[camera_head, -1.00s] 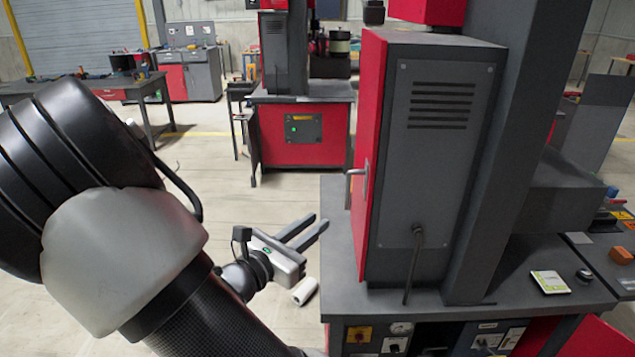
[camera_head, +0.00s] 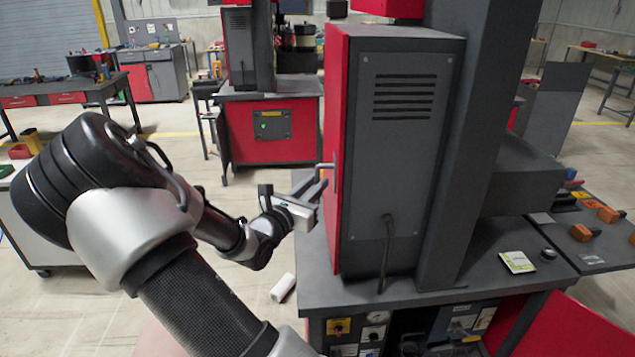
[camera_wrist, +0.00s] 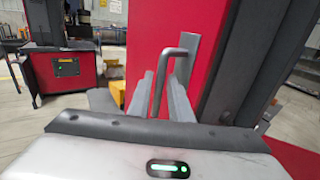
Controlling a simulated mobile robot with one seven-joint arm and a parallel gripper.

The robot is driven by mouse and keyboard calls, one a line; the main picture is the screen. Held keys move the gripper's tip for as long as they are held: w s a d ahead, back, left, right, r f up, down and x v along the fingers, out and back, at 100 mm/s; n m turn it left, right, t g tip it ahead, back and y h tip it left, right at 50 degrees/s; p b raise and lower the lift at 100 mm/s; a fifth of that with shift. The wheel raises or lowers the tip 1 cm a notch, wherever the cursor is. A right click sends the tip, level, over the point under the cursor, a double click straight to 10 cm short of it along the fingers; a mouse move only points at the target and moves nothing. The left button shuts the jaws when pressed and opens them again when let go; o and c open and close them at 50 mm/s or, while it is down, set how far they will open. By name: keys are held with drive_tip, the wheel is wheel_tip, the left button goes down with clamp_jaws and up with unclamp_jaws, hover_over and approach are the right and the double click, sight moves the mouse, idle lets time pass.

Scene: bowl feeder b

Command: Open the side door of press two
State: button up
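The near press has a grey housing (camera_head: 400,150) with a red side door (camera_head: 338,120), which looks shut. The door also fills the middle of the wrist view (camera_wrist: 205,35). A grey bar handle (camera_head: 326,166) stands out from the door. In the wrist view the bent handle (camera_wrist: 160,72) shows between my two fingers. My gripper (camera_head: 312,182) is at the handle, left of the door. In the wrist view my gripper (camera_wrist: 162,88) has its fingers apart, one on each side of the bar. I cannot tell whether they touch it.
The press table (camera_head: 312,262) lies below my gripper. A second red and grey press (camera_head: 270,130) stands behind. A white cylinder (camera_head: 283,288) lies on the floor. A small green-and-white card (camera_head: 517,262) lies on the table at right.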

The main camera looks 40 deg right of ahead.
drive_tip(key=shift+x, duration=0.85)
clamp_jaws()
